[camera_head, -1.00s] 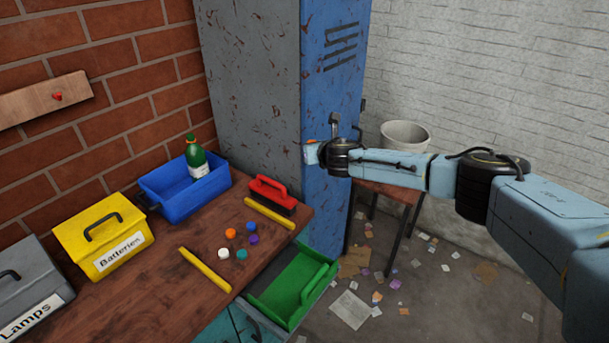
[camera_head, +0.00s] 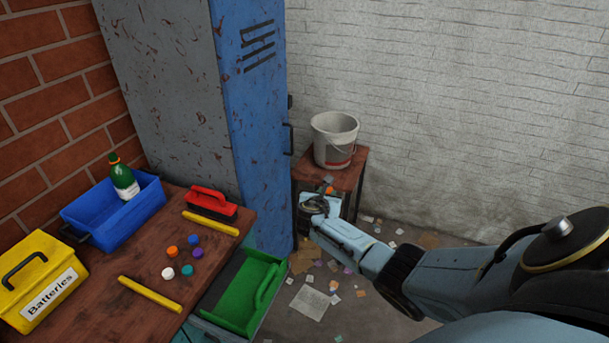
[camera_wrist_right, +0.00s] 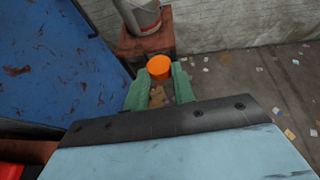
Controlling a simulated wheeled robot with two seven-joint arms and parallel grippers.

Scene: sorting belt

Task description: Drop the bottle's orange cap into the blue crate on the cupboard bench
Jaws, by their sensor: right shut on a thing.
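My right gripper (camera_head: 326,187) is shut on an orange cap (camera_wrist_right: 159,67); the cap sits between the green fingertips in the right wrist view. In the head view the gripper is in front of the wooden stool, right of the blue locker, and the cap is mostly hidden there. The blue crate (camera_head: 137,215) stands on the bench (camera_head: 105,285) at the left, well away from this gripper. A green bottle (camera_head: 124,181) with a white label leans in the crate. My left gripper is not in view.
Several loose caps, one orange (camera_head: 172,253), lie between two yellow bars on the bench. A red brush (camera_head: 211,203), a yellow batteries box (camera_head: 38,277) and a green tray (camera_head: 240,293) are near. The locker (camera_head: 257,120) stands between crate and stool (camera_head: 347,172), which bears a bucket (camera_head: 334,143).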

